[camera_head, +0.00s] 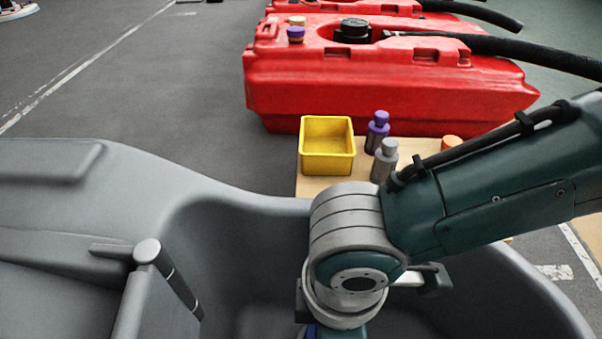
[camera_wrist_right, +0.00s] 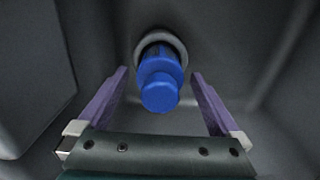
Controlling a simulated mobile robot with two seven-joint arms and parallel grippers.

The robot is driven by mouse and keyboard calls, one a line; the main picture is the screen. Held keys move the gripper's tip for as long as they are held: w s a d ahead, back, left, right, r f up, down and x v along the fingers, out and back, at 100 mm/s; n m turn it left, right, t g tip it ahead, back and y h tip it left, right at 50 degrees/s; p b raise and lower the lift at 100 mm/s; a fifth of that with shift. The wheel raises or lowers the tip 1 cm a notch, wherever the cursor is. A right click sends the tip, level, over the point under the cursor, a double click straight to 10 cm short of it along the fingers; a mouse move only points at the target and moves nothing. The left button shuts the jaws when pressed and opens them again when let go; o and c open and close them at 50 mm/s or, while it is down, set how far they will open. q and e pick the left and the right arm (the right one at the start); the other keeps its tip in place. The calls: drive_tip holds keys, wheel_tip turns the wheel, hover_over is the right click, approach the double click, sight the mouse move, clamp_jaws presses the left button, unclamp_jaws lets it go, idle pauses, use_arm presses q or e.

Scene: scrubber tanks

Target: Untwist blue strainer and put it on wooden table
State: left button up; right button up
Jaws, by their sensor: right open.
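The blue strainer (camera_wrist_right: 160,88) sits in a round grey fitting (camera_wrist_right: 176,42) on the dark tank wall in the right wrist view. My right gripper (camera_wrist_right: 160,84) is open, with one purple finger on each side of the strainer and a visible gap to both. In the head view my right arm reaches down into the grey tank (camera_head: 240,250), and only a bit of blue shows at the bottom edge below the wrist. The wooden table (camera_head: 313,187) stands beyond the tank, partly hidden by my arm. My left gripper is not in view.
A grey lever post (camera_head: 165,270) rises at the left.

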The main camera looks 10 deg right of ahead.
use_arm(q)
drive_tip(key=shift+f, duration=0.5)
use_arm(e)
drive_tip(key=shift+f, duration=0.6)
drive_tip(key=c, duration=1.3)
drive_tip(key=o, duration=0.7)
drive_tip(key=c, duration=0.9)
drive_tip(key=n, duration=0.3)
drive_tip(key=shift+c, duration=0.2)
